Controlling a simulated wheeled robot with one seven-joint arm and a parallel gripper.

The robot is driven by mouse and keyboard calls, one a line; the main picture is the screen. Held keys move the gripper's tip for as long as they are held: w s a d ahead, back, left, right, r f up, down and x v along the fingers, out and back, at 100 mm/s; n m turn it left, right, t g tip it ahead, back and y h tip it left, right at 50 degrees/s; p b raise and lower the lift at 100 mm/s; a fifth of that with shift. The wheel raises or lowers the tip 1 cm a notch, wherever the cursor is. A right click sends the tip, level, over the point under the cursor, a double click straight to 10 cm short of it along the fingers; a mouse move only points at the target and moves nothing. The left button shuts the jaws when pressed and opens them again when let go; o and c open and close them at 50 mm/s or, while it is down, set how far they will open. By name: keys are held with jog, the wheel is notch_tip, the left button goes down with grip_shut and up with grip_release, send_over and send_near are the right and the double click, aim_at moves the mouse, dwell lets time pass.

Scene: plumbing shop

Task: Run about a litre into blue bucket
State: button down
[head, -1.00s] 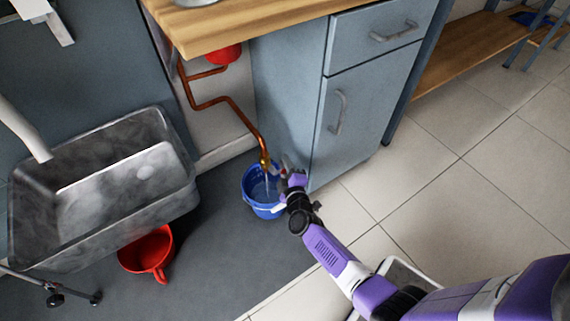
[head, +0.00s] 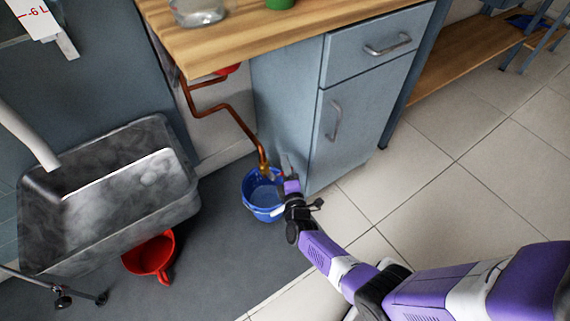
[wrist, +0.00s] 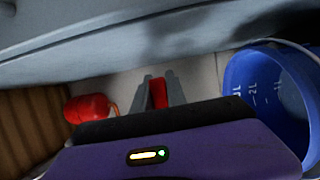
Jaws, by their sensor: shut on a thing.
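The blue bucket (head: 251,203) stands on the dark mat under a brass tap (head: 264,170) at the end of a copper pipe. Water shows inside it in the head view; I see no stream falling from the tap. The bucket also shows at the right of the wrist view (wrist: 236,95), with litre marks on its inner wall; the water level is hidden there. My gripper (head: 287,178) is beside the tap, above the bucket's right side. In the wrist view its fingers (wrist: 158,92) are shut on a red handle (wrist: 158,95), which looks like the tap lever.
The copper pipe (head: 228,107) runs down the wall left of the grey cabinet (head: 352,130). A wooden worktop (head: 240,30) overhangs the pipe. The tiled floor at right is clear.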

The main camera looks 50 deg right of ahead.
jog(key=c, duration=1.3)
grip_release()
jog(key=shift+c, duration=0.2)
jog(key=p+v, duration=0.3)
jog(key=v, duration=0.5)
